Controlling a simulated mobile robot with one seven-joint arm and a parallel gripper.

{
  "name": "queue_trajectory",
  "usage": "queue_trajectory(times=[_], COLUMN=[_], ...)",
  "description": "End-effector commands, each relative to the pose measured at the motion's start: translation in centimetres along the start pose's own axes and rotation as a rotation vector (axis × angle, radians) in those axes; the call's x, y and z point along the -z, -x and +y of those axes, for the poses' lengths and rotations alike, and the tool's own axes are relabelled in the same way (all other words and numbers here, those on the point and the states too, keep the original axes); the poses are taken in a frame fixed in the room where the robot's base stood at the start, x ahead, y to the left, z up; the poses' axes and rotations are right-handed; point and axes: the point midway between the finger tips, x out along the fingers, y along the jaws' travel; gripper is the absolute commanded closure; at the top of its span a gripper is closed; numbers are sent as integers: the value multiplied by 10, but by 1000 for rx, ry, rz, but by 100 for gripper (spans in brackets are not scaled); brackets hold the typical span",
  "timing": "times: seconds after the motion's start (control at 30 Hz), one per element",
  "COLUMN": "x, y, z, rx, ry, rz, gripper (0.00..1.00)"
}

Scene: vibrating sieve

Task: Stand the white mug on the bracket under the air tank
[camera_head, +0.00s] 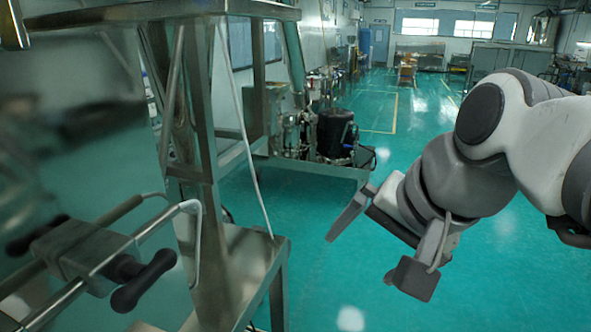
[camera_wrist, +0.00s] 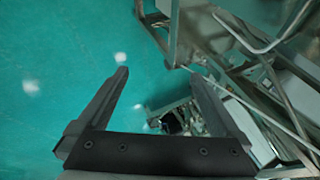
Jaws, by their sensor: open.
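My gripper (camera_head: 374,246) hangs over the green floor at the right of the steel frame, its fingers apart with nothing between them. The wrist view also shows my gripper (camera_wrist: 160,76) open and empty, with floor and frame parts beyond it. I cannot make out the white mug in either view. I cannot identify the air tank or its bracket for certain. A dark drum (camera_head: 335,133) stands among machinery further back in the head view.
A steel frame (camera_head: 190,130) with a low shelf (camera_head: 245,262) fills the left. A clamp block with black knobs (camera_head: 82,250) and bent rods sits at the lower left. Open green floor (camera_head: 330,285) lies around my gripper.

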Motion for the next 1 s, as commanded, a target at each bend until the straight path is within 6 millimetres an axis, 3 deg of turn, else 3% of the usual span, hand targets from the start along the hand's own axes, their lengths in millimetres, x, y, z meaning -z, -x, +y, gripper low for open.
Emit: queue_trajectory(times=[0.1, 0.3, 0.77, 1.0], x=[-17, -30, -33, -44], y=[-28, -51, -59, -93], z=[37, 72, 79, 97], rx=[-102, -203, -219, -218], ry=[291, 597, 648, 646], rz=[36, 52, 52, 51], gripper=[0, 0, 0, 0])
